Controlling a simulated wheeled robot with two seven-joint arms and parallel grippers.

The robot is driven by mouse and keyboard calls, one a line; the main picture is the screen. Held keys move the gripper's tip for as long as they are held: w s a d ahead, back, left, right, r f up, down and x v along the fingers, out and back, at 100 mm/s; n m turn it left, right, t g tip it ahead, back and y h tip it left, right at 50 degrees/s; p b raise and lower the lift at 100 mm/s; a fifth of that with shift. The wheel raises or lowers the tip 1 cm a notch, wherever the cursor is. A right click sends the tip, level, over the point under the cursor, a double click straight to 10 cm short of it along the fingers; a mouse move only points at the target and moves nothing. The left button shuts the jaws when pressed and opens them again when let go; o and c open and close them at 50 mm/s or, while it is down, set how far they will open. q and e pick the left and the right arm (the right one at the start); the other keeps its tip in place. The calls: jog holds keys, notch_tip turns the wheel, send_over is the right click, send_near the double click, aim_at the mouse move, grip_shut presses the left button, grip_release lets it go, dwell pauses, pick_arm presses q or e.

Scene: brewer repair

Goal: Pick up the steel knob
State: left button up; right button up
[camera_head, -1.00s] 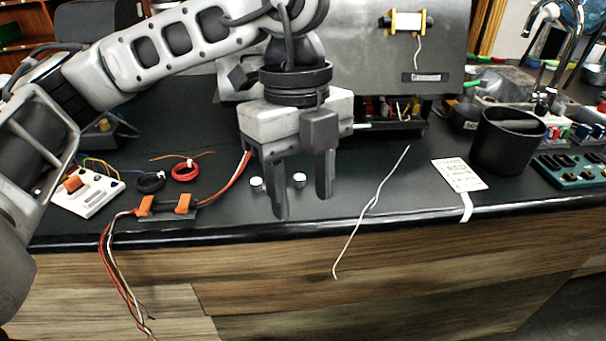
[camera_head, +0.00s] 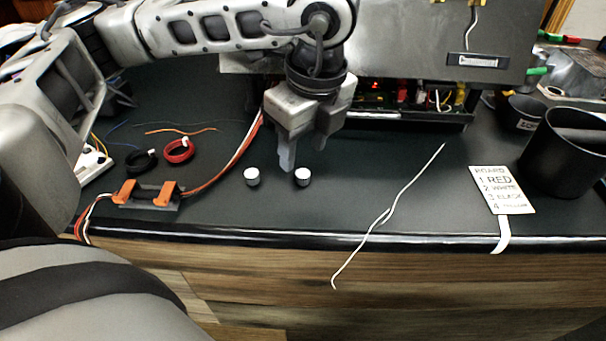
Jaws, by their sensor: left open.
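Two small round knobs with pale tops stand on the dark worktop near its front edge: a left knob (camera_head: 252,177) and a right knob (camera_head: 302,177). They look much alike, and I cannot tell for sure which is the steel knob. My left gripper (camera_head: 303,158) points down with its fingers apart and nothing between them. Its fingertips show just above and behind the right knob in the picture, apart from it. The left knob is to the left of the fingers. My right gripper is out of view.
An orange-ended holder (camera_head: 152,193) with wires lies to the left, near black (camera_head: 140,161) and red (camera_head: 179,151) wire coils. A white wire (camera_head: 388,215) hangs over the front edge. A label card (camera_head: 502,190) and black cup (camera_head: 566,155) are right. The opened brewer (camera_head: 410,98) stands behind.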

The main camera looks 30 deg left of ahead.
aim_at(303, 173)
pick_arm(q)
jog(key=shift+w+a+f+p, duration=0.1)
jog(key=shift+f+p, duration=0.1)
jog(key=shift+f, duration=0.75)
jog(key=shift+w+a+f+p, duration=0.1)
jog(key=shift+w+f+p, duration=0.05)
jog(key=shift+f, duration=0.8)
jog(key=shift+w+a+f+p, duration=0.1)
jog(key=shift+f+p, duration=0.1)
jog(key=shift+f, duration=0.75)
grip_shut()
